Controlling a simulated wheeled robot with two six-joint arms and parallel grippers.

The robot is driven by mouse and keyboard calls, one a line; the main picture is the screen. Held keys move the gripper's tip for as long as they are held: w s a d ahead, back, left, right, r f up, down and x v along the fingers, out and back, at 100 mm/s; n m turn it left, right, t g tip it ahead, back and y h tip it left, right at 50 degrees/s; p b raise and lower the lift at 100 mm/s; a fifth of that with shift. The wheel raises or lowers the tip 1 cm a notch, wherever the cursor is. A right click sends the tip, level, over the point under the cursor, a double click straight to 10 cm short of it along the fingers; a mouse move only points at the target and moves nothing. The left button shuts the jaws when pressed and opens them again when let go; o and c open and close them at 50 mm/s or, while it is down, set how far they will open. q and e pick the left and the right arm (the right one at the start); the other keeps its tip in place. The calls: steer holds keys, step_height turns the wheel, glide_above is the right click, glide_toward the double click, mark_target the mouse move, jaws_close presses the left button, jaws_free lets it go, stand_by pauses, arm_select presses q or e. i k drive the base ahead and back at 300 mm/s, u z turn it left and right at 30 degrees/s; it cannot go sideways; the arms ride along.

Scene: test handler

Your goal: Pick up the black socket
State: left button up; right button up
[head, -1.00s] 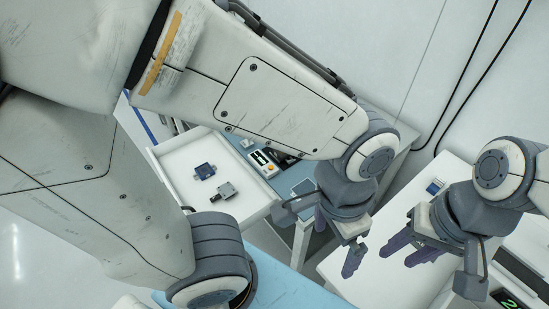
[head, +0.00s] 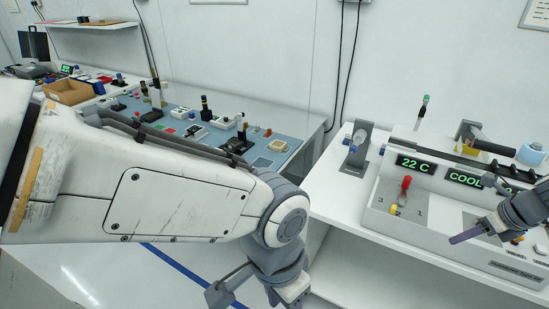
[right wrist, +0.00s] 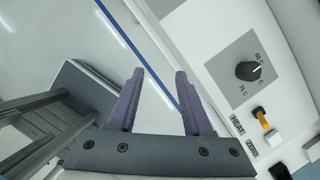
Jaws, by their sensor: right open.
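Several small dark parts stand on the blue mat (head: 184,102) of the back bench in the head view. A black block-like part (head: 237,145) sits near the mat's front edge; I cannot tell whether it is the black socket. My right gripper (right wrist: 159,73) is open and empty in the right wrist view, with two purple fingers apart. In the head view my right gripper (head: 482,232) is at the right edge, at the front of the grey test unit, far from the mat. My left gripper (head: 284,296) is cut off at the bottom edge; its jaws are unclear.
The grey test unit (head: 375,209) with green displays stands on the white table at the right. A grey stand (head: 357,150) is at its left. A cardboard box (head: 72,91) is at the far left. In the wrist view a black knob (right wrist: 248,71) is right of my fingers.

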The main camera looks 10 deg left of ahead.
mark_target(234, 145)
steer(key=z, duration=0.4)
steer(key=k, duration=0.6)
steer(key=u, duration=0.15)
steer(key=i, duration=0.85)
steer(key=u, duration=1.25)
steer(key=i, duration=1.05)
steer(key=u, duration=0.45)
